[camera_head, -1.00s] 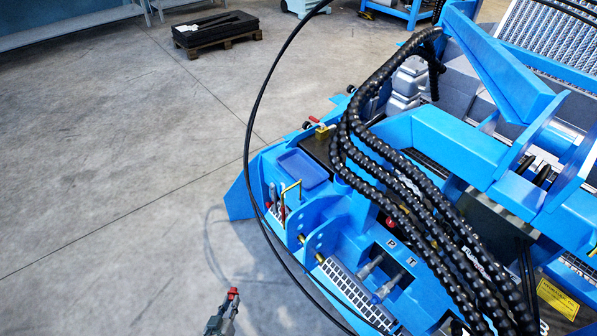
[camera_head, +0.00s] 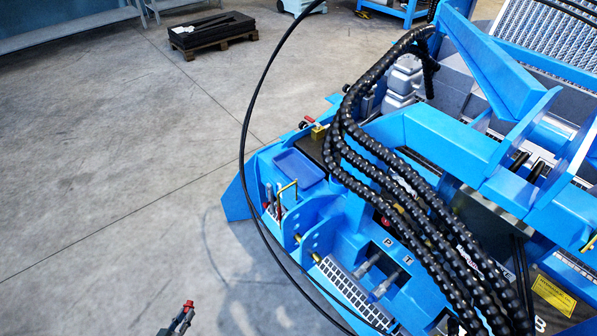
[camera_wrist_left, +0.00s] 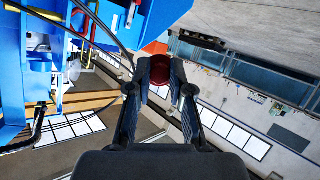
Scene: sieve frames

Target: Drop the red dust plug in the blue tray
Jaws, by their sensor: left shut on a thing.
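My left gripper (camera_head: 183,316) is at the bottom of the head view, over bare floor to the left of the blue machine. It is shut on the red dust plug (camera_head: 188,304), which sticks up at its fingertips. In the left wrist view the plug (camera_wrist_left: 160,69) shows as a dark red round thing between the two fingers (camera_wrist_left: 160,76). The blue tray (camera_head: 299,169) is a shallow dark-blue rectangle on the machine's near-left deck, well above and right of the gripper in the head view. No plug is seen in it. My right gripper is not in view.
The blue machine (camera_head: 440,135) fills the right side, with thick black hoses (camera_head: 385,165) across it. A thin black cable (camera_head: 245,130) arcs between gripper and tray. A pallet (camera_head: 213,36) lies far back; the left floor is clear.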

